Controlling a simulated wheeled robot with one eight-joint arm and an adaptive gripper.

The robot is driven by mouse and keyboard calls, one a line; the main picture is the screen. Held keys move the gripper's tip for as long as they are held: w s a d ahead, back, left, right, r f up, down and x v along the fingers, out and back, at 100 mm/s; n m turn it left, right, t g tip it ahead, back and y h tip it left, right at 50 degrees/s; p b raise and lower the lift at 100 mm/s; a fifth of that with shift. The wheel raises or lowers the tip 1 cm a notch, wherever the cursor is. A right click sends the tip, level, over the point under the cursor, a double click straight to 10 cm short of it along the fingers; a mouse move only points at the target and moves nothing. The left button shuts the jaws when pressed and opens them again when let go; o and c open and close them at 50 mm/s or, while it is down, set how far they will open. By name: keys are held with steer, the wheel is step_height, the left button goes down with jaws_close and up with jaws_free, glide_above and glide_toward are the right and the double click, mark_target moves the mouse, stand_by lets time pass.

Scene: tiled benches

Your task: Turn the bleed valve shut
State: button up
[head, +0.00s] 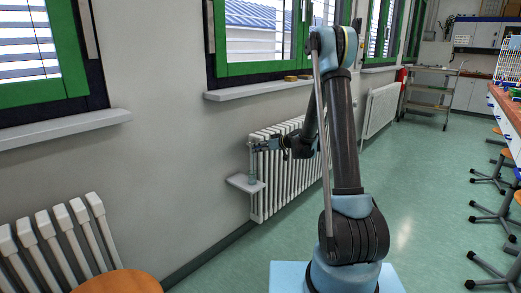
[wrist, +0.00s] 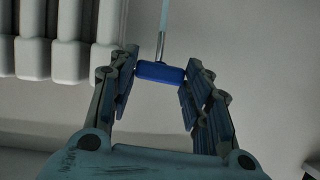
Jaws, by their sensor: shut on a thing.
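The bleed valve's blue handle (wrist: 160,72) is a short bar across the end of a thin metal stem (wrist: 161,44) in the wrist view. My gripper (wrist: 162,78) has one finger at each end of the bar and is shut on it. In the head view my gripper (head: 262,145) reaches left from my arm to the top of a thin upright post (head: 252,166). The post stands on a small grey wall shelf (head: 243,183), beside the near end of a white radiator (head: 275,185). The handle itself is too small to make out there.
The white radiator's columns (wrist: 60,45) fill the upper left of the wrist view, close to my left finger. A window sill (head: 255,89) juts out above the radiator. A stool (head: 118,282) stands at the front left. The green floor between is clear.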

steer(key=shift+w+d, duration=0.1)
steer(key=shift+d, duration=0.05)
steer(key=shift+w+d+f+m+g+y, duration=0.15)
steer(key=shift+m+g+y, duration=0.35)
steer(key=shift+m+y, duration=1.1)
steer(key=shift+w+d+f+m+g+y, duration=0.15)
steer(key=shift+m+g+y, duration=0.35)
steer(key=shift+m, duration=2.15)
steer(key=shift+w+d+f+m+g+y, duration=0.1)
steer(key=shift+f+m+g+y, duration=0.3)
steer(key=shift+m+y, duration=1.2)
steer(key=shift+r+m+h, duration=0.15)
steer(key=shift+m+h, duration=0.35)
steer(key=shift+m, duration=0.15)
steer(key=o, duration=1.1)
steer(key=shift+a, duration=0.1)
steer(key=shift+c, duration=0.2)
steer(key=shift+s+g, duration=0.1)
steer(key=shift+g, duration=0.2)
